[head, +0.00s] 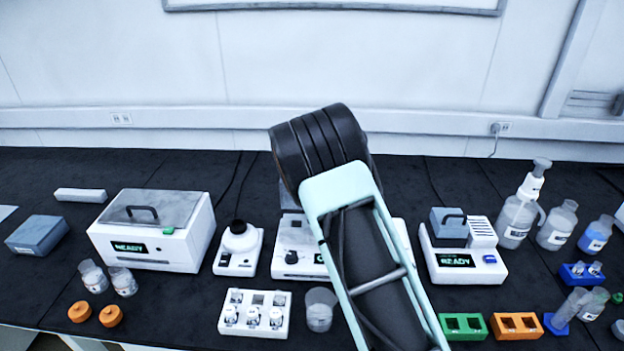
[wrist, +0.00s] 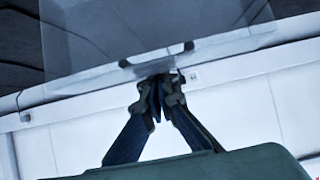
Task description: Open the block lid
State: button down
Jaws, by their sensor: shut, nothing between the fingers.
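My gripper (wrist: 158,90) shows in the wrist view with its fingertips together and nothing between them. In the head view my arm hides the gripper and much of a white instrument (head: 291,257) at the middle of the bench.
A white box (head: 150,240) with a grey handled top stands left on the dark bench (head: 150,170). A vial rack (head: 254,314) and beaker (head: 320,310) are in front. Green (head: 464,326) and orange (head: 517,326) racks stand right. Bottles (head: 517,220) are at the far right.

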jog(key=shift+w+f, duration=0.25)
jog(key=shift+w, duration=0.2)
jog(key=shift+r, duration=0.15)
dwell(0.3)
